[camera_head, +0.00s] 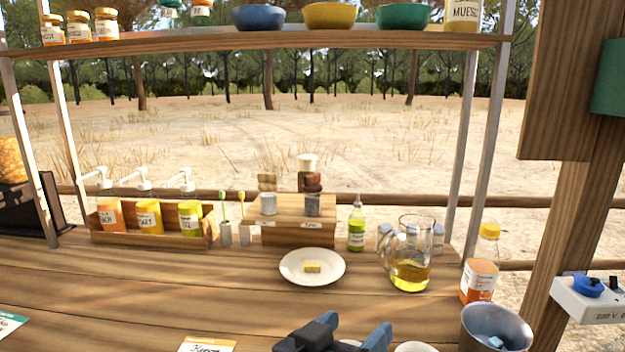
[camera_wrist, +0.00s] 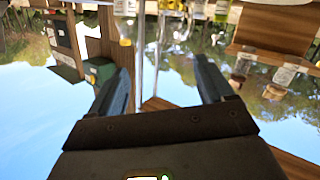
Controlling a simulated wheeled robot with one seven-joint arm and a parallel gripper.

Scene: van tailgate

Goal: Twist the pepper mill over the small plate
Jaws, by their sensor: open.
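A mill with a dark brown top and dark contents, seemingly the pepper mill (camera_head: 313,203), stands upright on the wooden stand behind the plate. A similar mill with a light wooden top and white contents (camera_head: 268,204) stands left of it. The small white plate (camera_head: 297,275) lies on the counter in front of the stand, with a yellow block (camera_head: 312,267) on it. My gripper (camera_head: 353,326) is at the bottom of the head view, nearer than the plate and apart from it. Its two fingers also show in the wrist view (camera_wrist: 163,72), open with nothing between them.
A glass jug (camera_head: 409,275) of yellow liquid, a green bottle (camera_head: 356,230) and an orange-labelled bottle (camera_head: 479,275) stand to the right. A metal pot (camera_head: 497,328) is at front right. The front-left counter is mostly clear.

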